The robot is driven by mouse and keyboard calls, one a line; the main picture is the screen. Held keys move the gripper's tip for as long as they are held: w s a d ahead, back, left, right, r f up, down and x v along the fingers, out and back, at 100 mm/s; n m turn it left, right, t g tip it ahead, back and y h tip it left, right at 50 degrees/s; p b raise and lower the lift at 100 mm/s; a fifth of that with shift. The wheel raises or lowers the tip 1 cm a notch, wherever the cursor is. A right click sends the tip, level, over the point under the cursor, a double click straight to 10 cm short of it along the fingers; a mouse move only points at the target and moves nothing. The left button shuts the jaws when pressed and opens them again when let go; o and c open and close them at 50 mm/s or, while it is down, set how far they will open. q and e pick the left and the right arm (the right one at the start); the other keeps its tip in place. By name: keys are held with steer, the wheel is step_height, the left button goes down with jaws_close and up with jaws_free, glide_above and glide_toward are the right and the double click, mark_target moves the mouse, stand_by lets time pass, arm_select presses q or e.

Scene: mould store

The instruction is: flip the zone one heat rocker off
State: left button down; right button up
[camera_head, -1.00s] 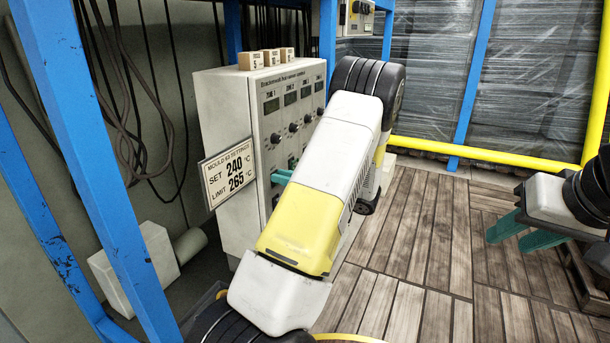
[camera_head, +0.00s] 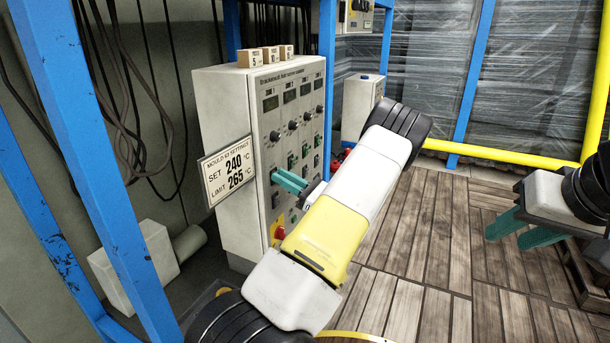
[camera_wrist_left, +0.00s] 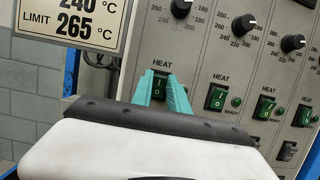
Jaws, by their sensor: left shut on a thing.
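The zone one heat rocker (camera_wrist_left: 161,84) is at the left end of the row of heat rockers on the panel, dark with some green, partly hidden between my left fingers; I cannot tell its position. My left gripper (camera_head: 275,175) is at the lower left of the panel front. In the left wrist view its teal fingertips (camera_wrist_left: 161,76) flank that rocker and are shut on it. The neighbouring heat rockers (camera_wrist_left: 217,98) show green. My right gripper (camera_head: 505,238) is open and empty at the right, away from the cabinet.
The controller cabinet (camera_head: 222,105) carries small blocks (camera_head: 268,57) on top and a mould settings sign (camera_head: 228,170) on its left. Dark knobs (camera_wrist_left: 243,24) sit above the rockers. A red and yellow switch (camera_head: 279,232) is low on the front. Blue posts (camera_head: 95,180) stand at left.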

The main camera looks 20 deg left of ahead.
arm_select(q)
steer(key=c, duration=1.3)
jaws_free()
steer(key=v, duration=0.8)
